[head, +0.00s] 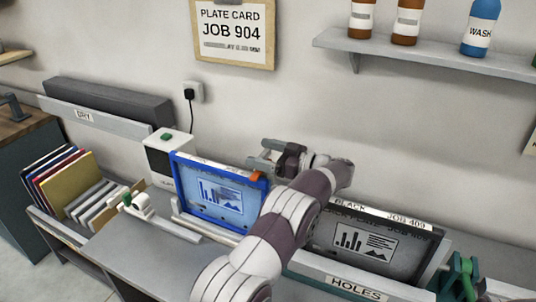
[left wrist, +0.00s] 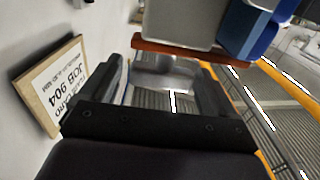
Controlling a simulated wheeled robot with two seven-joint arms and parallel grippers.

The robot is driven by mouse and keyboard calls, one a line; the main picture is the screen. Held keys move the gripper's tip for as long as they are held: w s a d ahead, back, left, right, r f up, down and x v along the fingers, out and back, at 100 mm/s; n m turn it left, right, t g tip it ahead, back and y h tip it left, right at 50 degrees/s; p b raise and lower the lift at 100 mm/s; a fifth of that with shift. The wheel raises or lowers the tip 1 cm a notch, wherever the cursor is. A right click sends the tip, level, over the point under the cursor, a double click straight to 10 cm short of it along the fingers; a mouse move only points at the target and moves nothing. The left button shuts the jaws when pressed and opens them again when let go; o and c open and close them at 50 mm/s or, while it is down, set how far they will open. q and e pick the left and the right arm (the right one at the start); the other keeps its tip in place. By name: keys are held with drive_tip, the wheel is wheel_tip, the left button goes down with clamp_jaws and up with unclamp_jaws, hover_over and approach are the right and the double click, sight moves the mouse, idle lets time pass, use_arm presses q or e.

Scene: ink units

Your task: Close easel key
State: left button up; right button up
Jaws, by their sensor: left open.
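The blue-framed easel (head: 219,193) stands on the bench and holds a plate with a chart. A small orange key (head: 257,176) sits at its upper right corner. My left gripper (head: 266,155) is just behind and above that corner, with its fingers toward the easel. In the left wrist view my left gripper (left wrist: 165,75) is open, with nothing seen between its fingers. An orange-red bar (left wrist: 190,47), likely the key, lies just beyond the fingertips, beside a blue part (left wrist: 258,25). I cannot tell whether the fingers touch it. My right gripper is not in view.
A dark plate in a frame (head: 372,240) stands to the right, behind a "HOLES" strip (head: 355,288). A white box (head: 165,155) stands left of the easel. A shelf with bottles (head: 440,53) and a clipboard (head: 233,30) are on the wall.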

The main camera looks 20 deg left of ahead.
use_arm(q)
drive_tip(key=shift+d+f, duration=0.1)
drive_tip(key=shift+d, duration=0.2)
drive_tip(key=d, duration=1.2)
drive_tip(key=shift+s, duration=0.15)
